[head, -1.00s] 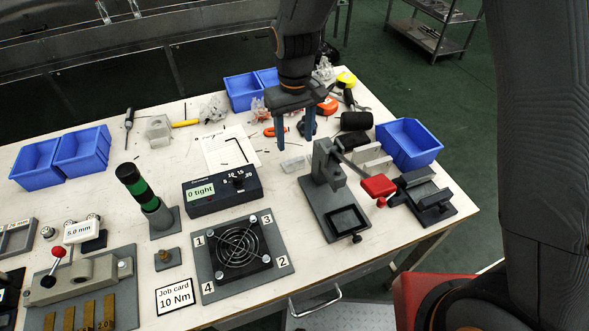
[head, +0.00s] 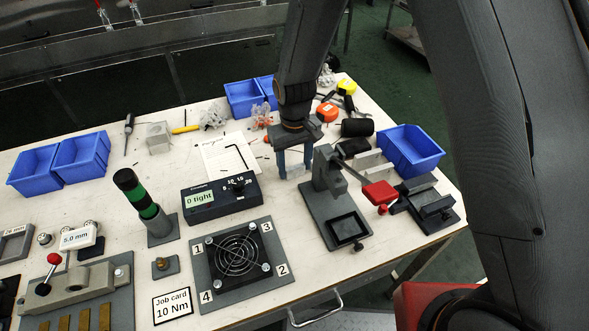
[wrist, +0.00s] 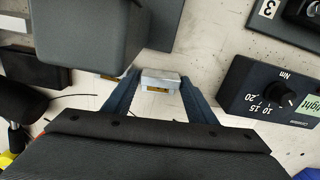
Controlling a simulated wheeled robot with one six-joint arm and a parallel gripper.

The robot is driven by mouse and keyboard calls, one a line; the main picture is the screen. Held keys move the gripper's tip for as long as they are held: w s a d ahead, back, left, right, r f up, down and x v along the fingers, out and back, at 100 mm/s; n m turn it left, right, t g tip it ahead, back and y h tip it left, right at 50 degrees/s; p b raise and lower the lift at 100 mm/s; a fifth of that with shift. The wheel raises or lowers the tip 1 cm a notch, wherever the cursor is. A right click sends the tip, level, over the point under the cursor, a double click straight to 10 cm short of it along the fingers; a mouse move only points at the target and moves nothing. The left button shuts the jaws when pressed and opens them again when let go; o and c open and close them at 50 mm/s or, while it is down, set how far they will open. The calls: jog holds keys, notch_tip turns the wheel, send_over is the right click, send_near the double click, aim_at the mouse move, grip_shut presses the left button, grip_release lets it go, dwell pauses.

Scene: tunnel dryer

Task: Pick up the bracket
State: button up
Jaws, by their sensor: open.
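A small silver-white block with a yellow patch, probably the bracket (wrist: 161,80), lies on the white bench. In the wrist view it sits between the tips of my two blue-grey fingers. My gripper (wrist: 160,77) is open around it, with a narrow gap showing on at least one side. In the head view my gripper (head: 295,172) points down at bench level behind the grey lever press, and the fingers partly hide the block.
The grey press (head: 325,200) with its red handle stands close in front and right of my gripper. The torque display box (head: 221,198) is to the left. A blue bin (head: 412,165) stands at right. An L-shaped hex key (head: 236,152) lies on paper behind left.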

jog(key=shift+f, duration=0.45)
jog(key=c, duration=0.8)
jog(key=shift+r, duration=0.1)
